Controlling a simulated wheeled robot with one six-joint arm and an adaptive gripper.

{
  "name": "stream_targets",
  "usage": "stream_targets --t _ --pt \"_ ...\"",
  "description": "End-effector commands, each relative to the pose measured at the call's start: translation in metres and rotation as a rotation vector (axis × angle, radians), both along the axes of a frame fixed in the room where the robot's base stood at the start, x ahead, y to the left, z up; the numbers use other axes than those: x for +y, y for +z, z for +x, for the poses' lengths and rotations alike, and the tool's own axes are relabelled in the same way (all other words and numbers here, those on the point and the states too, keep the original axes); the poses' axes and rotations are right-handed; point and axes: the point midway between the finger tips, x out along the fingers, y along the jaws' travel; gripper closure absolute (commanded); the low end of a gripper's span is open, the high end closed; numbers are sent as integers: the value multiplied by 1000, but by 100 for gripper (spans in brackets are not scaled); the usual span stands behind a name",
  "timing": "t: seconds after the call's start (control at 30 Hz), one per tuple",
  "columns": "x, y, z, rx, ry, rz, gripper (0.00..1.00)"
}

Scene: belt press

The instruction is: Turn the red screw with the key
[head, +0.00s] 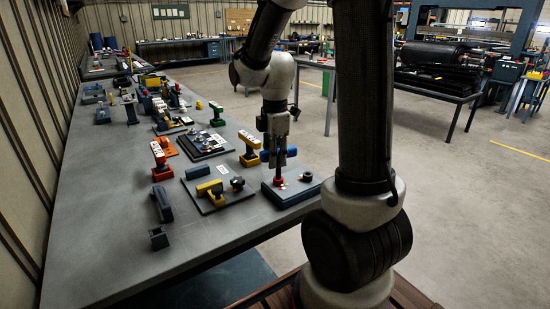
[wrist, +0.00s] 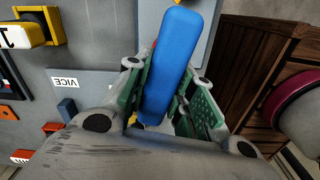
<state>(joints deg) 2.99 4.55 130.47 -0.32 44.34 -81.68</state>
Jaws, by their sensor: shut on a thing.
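My gripper (head: 278,154) points down over the near right part of the bench, shut on the blue handle of the key (head: 291,152). In the wrist view the blue handle of the key (wrist: 176,50) lies between the green finger pads of my gripper (wrist: 174,100). A dark shaft runs down below my fingers towards the red screw (head: 279,182). The red screw stands on a dark blue block (head: 289,196) near the bench's right edge. The shaft's lower end appears to meet the screw; I cannot tell whether it is seated.
A grey plate (head: 208,205) with yellow and dark parts lies left of the block. Yellow (head: 250,148), orange (head: 161,164) and green (head: 217,112) labelled pieces stand farther back. The bench (head: 110,250) is clear at the front left. A wooden cabinet (wrist: 260,70) shows beside it in the wrist view.

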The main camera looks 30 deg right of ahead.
Motion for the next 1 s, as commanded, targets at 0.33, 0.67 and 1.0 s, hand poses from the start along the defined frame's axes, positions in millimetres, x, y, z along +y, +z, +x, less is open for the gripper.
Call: stream_targets --t 0.33,0.67,1.0 --pt "0 20 1 -3 0 -1 100" --pt "0 38 1 -3 0 -1 100" --pt "0 57 1 -3 0 -1 100"
